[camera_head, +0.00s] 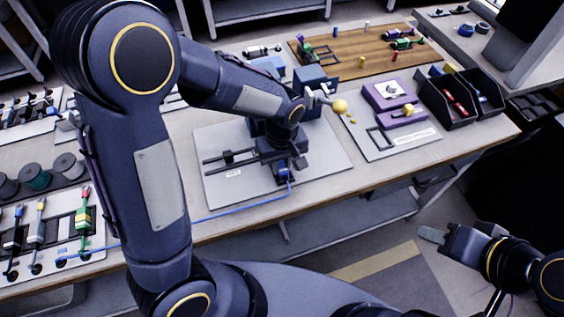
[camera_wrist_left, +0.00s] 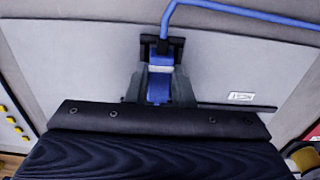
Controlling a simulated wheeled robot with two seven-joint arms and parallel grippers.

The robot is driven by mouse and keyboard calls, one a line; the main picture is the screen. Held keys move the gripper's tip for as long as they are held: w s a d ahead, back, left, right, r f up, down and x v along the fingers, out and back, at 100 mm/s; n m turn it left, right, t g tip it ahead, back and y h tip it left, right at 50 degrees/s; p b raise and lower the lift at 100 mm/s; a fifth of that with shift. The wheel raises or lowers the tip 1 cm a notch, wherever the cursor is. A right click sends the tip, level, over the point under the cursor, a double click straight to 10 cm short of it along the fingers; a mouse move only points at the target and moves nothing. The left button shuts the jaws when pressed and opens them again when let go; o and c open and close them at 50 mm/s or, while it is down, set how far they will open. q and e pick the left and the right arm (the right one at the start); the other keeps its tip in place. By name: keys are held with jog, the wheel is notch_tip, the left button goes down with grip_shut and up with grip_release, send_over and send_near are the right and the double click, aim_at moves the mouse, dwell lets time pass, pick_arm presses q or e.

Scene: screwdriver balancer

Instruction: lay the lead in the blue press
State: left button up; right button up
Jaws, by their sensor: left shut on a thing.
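The lead is a thin blue cable (camera_head: 245,206) running from the left rack across the front of the table to my left gripper (camera_head: 285,168). My left gripper is shut on the lead's blue end (camera_wrist_left: 160,78), low over the grey plate (camera_head: 222,187). In the left wrist view the fingers flank the blue end, and the cable (camera_wrist_left: 240,10) leads up and right. The blue press (camera_head: 312,77) appears to be the dark blue block behind my forearm, partly hidden. My right gripper (camera_head: 448,240) is off the table at lower right; its finger gap is unclear.
A purple press (camera_head: 385,93) with a yellow knob stands on a plate to the right. Black bins (camera_head: 450,105) stand beyond it. A wooden board (camera_head: 350,55) is at the back. Racks of screwdrivers (camera_head: 82,222) and spools (camera_head: 38,178) fill the left.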

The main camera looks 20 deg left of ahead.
pick_arm(q)
jog(key=o, duration=1)
notch_tip(320, 180, up, 8)
jog(key=shift+f, duration=0.1)
